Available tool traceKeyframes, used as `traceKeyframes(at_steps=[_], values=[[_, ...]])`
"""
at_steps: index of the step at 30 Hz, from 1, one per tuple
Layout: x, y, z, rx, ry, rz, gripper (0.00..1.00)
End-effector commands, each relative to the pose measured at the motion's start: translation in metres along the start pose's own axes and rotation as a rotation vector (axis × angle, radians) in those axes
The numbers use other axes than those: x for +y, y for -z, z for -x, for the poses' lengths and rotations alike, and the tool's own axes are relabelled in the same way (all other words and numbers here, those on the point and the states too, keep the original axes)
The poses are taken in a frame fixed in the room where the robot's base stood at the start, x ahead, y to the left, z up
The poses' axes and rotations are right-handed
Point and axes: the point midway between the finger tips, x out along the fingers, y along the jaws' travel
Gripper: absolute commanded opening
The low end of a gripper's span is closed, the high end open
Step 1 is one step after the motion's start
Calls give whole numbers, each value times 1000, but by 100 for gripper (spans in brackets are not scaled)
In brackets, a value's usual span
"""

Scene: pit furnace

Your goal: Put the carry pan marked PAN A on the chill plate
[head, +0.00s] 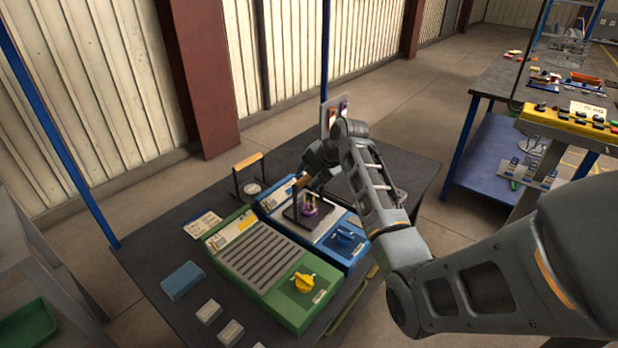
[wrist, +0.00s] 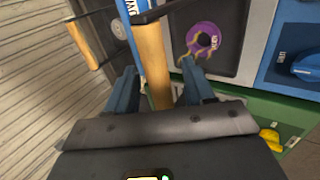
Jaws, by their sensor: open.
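A dark carry pan (head: 297,216) stands on the blue unit (head: 330,239) and holds a purple piece (head: 310,208). In the wrist view its wooden handle (wrist: 152,62) runs between the fingers of my gripper (wrist: 158,80). The jaws are open, one finger on each side of the handle. In the head view my gripper (head: 303,183) is above that pan, partly hidden by my arm. A second carry pan with a wooden handle (head: 248,162) and a grey round piece (head: 252,188) stands behind, to the left. I cannot read either pan's mark. The green unit (head: 262,262) has a bare ribbed top.
The green unit carries a yellow knob (head: 303,282), the blue one a blue knob (head: 345,236). A blue block (head: 182,280) and small pale blocks (head: 209,312) lie at the left front of the dark table (head: 150,262). An upright panel (head: 333,112) stands at the back.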

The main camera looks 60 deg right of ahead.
Motion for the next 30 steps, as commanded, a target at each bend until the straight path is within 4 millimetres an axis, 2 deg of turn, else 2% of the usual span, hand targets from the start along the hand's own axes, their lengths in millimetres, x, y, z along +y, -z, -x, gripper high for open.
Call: traceKeyframes(at_steps=[7, 21, 25, 30], values=[[2, -1, 10, -1, -2, 0, 53], [2, -1, 99, -2, -3, 1, 53], [2, -1, 114, -1, -2, 0, 53], [2, 0, 122, 0, 0, -1, 53]])
